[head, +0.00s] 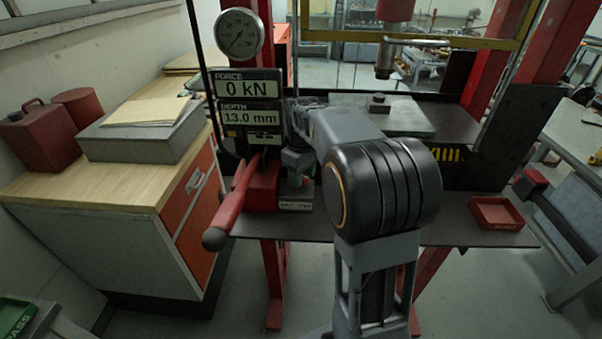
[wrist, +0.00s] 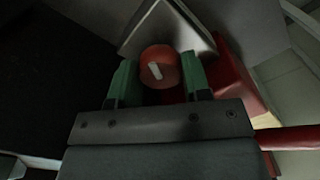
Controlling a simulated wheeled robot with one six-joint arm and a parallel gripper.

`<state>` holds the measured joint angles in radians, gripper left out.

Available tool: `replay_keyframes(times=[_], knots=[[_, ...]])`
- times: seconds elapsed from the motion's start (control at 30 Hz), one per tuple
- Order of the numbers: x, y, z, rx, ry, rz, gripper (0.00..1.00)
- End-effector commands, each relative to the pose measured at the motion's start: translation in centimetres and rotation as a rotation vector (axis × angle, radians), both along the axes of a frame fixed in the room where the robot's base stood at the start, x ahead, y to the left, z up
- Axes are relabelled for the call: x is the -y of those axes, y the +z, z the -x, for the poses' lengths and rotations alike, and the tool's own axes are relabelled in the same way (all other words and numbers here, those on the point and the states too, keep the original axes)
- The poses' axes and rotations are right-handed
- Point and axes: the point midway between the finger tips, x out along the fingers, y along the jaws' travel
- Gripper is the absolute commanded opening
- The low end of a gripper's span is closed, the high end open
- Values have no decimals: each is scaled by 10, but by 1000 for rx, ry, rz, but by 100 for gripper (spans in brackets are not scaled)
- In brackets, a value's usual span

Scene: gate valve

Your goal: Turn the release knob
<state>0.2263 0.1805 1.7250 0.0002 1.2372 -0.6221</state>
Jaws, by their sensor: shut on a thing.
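The release knob (wrist: 159,64) is a round red knob with a short white pointer mark, seen in the wrist view. The mark is tilted slightly off the picture's vertical. My gripper (wrist: 158,78) has its two green fingers on either side of the knob and is shut on it. In the head view my gripper (head: 297,178) is beside the red pump body (head: 262,190), below the display; my gripper and arm hide the knob there. The display (head: 249,103) reads force 0 kN and depth 13.0 mm.
A red lever (head: 228,212) slants out left of the pump body, close to my gripper. A round gauge (head: 239,35) is above the display. A grey block (head: 405,119) lies on the press bed below the ram (head: 386,60). A red tray (head: 497,212) sits at right.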

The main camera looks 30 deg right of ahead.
Motion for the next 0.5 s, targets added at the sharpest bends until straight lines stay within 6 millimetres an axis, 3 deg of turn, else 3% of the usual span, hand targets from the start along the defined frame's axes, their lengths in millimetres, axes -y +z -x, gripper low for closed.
replay_keyframes(times=[0.5], knots=[[0,2,-1,6,122,2,20]])
